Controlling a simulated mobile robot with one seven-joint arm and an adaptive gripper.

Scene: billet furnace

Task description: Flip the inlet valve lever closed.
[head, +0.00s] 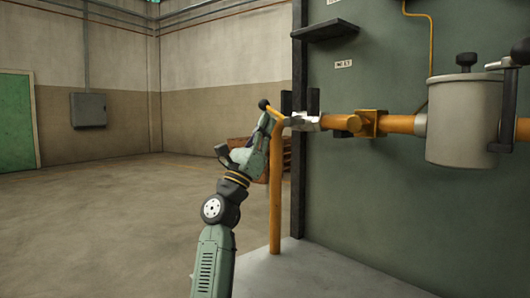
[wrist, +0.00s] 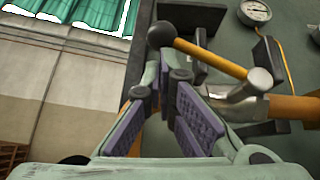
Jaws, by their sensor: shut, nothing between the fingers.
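The inlet valve lever (head: 276,112) is a yellow rod with a black ball knob, angled up and left from the silver valve body (head: 303,122) on the orange pipe. In the wrist view the lever (wrist: 212,57) runs from its knob at upper left down to the silver valve body (wrist: 243,92). My gripper (head: 264,122) is just below the knob in the head view.
The orange pipe (head: 275,200) drops to the floor right beside my arm. A dark post (head: 298,190) edges the green panel (head: 380,215). A grey canister (head: 463,122) stands farther right. A gauge (wrist: 255,12) shows in the wrist view. Floor at left is open.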

